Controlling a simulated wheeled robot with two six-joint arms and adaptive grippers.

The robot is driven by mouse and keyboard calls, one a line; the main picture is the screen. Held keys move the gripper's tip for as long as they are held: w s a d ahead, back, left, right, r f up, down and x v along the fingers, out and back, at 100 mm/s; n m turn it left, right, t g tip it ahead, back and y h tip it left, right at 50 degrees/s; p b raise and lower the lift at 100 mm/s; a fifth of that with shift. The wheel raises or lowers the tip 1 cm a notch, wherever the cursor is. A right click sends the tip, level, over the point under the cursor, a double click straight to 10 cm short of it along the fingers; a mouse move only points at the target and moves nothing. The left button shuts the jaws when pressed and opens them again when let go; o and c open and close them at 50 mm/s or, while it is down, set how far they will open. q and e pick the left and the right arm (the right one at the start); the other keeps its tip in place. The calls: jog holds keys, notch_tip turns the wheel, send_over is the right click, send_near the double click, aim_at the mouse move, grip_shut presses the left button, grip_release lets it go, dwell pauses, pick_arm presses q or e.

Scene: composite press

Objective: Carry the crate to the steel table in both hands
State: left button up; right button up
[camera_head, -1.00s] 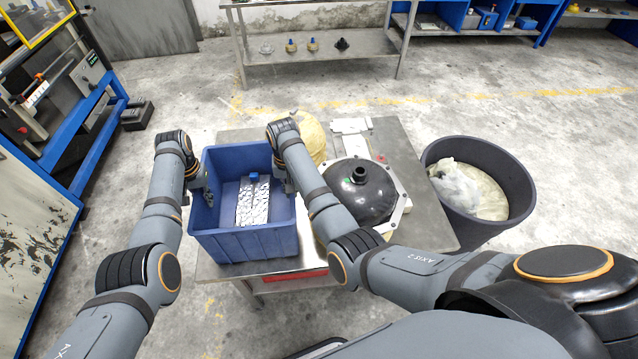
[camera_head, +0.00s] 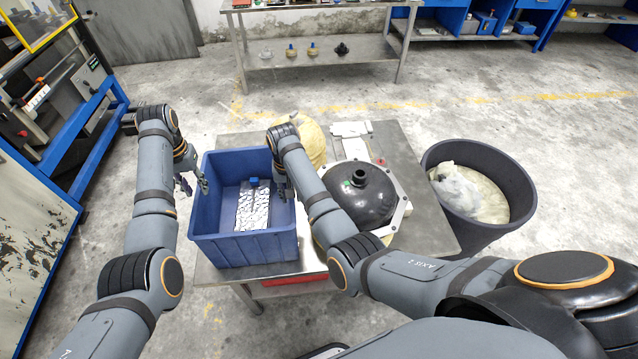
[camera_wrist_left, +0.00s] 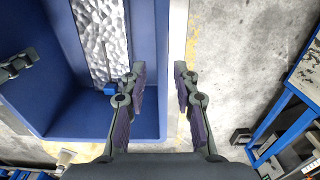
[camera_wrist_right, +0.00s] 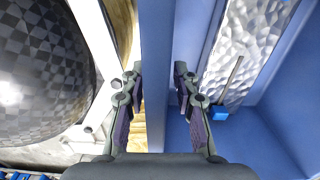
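The blue crate (camera_head: 245,250) stands on a grey metal-topped table (camera_head: 425,215), at its left end. Inside lies a silvery crumpled-looking block (camera_head: 252,210) with a blue cap. My left gripper (camera_head: 191,186) is open at the crate's left wall. In the left wrist view its fingers (camera_wrist_left: 160,92) are apart, with the wall's rim in line between them, not clamped. My right gripper (camera_head: 281,188) is at the right wall. In the right wrist view its fingers (camera_wrist_right: 156,92) are open on either side of the wall (camera_wrist_right: 157,45). Whether either touches the wall is unclear.
A black dome on a pale plate (camera_head: 362,195) stands right of the crate, close to my right arm. A dark bin (camera_head: 480,235) stands right of the table. Another metal table with a lower shelf (camera_head: 370,48) is at the back. Open floor lies between.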

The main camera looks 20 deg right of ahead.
pick_arm(q)
notch_tip(320, 180, up, 4)
jog(key=shift+f, duration=0.15)
pick_arm(e)
notch_tip(320, 180, up, 7)
jog(key=shift+r, duration=0.2)
dwell(0.4)
